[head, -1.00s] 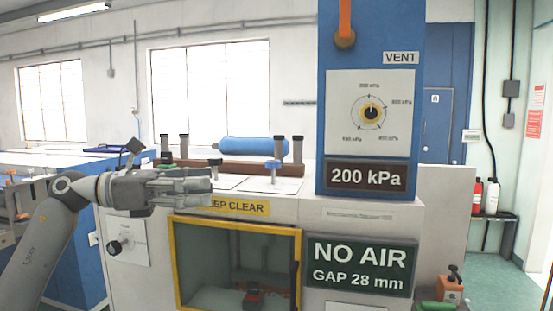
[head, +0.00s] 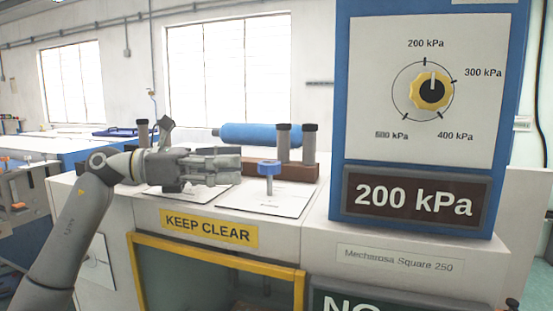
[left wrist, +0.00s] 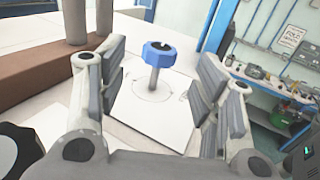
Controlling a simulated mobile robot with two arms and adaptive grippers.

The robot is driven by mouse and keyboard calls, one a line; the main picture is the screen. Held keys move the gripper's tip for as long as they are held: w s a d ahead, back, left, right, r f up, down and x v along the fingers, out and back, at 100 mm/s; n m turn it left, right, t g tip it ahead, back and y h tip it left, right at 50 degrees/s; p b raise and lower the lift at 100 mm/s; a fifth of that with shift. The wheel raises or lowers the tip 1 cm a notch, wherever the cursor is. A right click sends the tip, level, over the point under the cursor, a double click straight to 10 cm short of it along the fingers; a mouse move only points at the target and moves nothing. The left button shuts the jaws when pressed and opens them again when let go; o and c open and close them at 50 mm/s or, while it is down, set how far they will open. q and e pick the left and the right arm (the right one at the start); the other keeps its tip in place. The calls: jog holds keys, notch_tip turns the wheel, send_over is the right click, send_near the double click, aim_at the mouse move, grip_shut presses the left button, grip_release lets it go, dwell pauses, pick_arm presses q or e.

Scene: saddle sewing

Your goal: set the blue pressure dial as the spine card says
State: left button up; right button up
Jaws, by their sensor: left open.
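A yellow dial with a black centre (head: 432,91) sits on a white scale panel (head: 375,130) of a blue column. Its white mark points up toward 200 kPa, and the display (head: 415,199) below reads 200 kPa. A separate blue knob (head: 268,168) stands on a short post over a white plate; it also shows in the left wrist view (left wrist: 159,54). My left gripper (head: 240,164) is open and empty, just left of the blue knob. In the left wrist view the knob appears between the spread fingers, apart from both. I see no spine card that I can identify.
Dark-capped posts (head: 309,143) stand on a brown bar (head: 300,171) behind the knob, with a blue roll (head: 260,133) beyond. A KEEP CLEAR label (head: 208,227) and yellow-framed opening (head: 290,273) are below. The blue column (head: 338,130) rises on the right.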

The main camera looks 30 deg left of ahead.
aim_at(269, 162)
pick_arm(q)
jog(key=p+x, duration=0.2)
jog(key=shift+w+d+r, duration=0.1)
jog(key=shift+d+r, duration=0.2)
jog(key=p+x, duration=0.2)
jog(key=x, duration=0.1)
jog(key=shift+w+d+f, duration=0.1)
jog(key=shift+w+d, duration=0.1)
jog(key=shift+d, duration=0.05)
jog(key=shift+w+d+f+p, duration=0.15)
jog(key=shift+w+d+p, duration=0.25)
jog(key=shift+w+d, duration=0.1)
pick_arm(e)
jog(key=r, duration=0.1)
jog(key=s+r, duration=0.1)
jog(key=r, duration=0.2)
jog(key=shift+s+d+r, duration=0.15)
jog(key=shift+d+r, duration=0.25)
pick_arm(q)
jog(key=shift+s, duration=0.1)
jog(key=c, duration=1)
jog(key=shift+f, duration=0.1)
jog(key=shift+c, duration=0.2)
pick_arm(e)
jog(key=shift+s+a+f, duration=0.15)
jog(key=shift+s+a, duration=0.05)
jog(key=shift+s, duration=0.25)
